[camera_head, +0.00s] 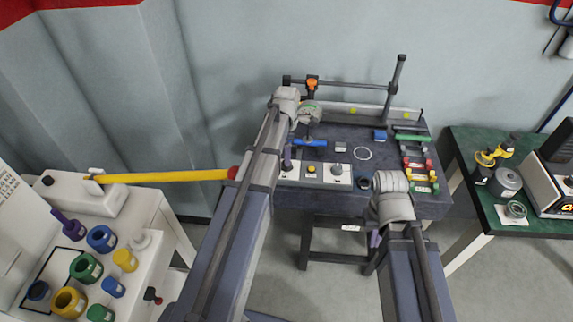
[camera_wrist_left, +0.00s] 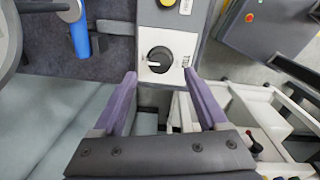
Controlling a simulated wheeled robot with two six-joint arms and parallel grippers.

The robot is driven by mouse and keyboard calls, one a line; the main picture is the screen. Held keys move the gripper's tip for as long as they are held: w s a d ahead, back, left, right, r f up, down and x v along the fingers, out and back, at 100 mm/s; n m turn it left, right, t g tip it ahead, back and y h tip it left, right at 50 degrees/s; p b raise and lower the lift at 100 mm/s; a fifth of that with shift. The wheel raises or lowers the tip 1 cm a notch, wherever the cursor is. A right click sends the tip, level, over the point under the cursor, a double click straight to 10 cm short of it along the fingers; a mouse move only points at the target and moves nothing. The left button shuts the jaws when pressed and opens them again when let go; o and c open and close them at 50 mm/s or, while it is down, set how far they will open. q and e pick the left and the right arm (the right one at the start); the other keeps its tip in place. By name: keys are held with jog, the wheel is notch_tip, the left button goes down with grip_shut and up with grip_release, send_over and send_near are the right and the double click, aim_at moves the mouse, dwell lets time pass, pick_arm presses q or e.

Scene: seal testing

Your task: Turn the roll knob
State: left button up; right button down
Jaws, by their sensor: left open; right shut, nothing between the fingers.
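A black round knob (camera_wrist_left: 160,59) with a white pointer mark sits on a white plate (camera_wrist_left: 180,40) in the left wrist view. The small lettering beside it is too small to read. My left gripper (camera_wrist_left: 161,76) is open, its purple fingers either side of the knob's near end, with a gap visible on both sides. In the head view my left gripper (camera_head: 287,157) is over the left white plate (camera_head: 290,174) of the bench panel, and hides its knob. Another knob (camera_head: 337,168) sits on the right plate. My right gripper (camera_head: 374,238) is shut and empty, low at the bench's front edge.
A yellow button (camera_head: 311,170) lies between the two plates. A yellow bar (camera_head: 165,177) and a white table with colored rings stand left. A green table (camera_head: 465,170) stands right.

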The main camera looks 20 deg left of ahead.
pick_arm(q)
notch_tip(320, 180, down, 5)
jog(key=b, duration=0.4)
jog(key=shift+w, duration=0.1)
jog(key=shift+r, duration=0.15)
grip_shut()
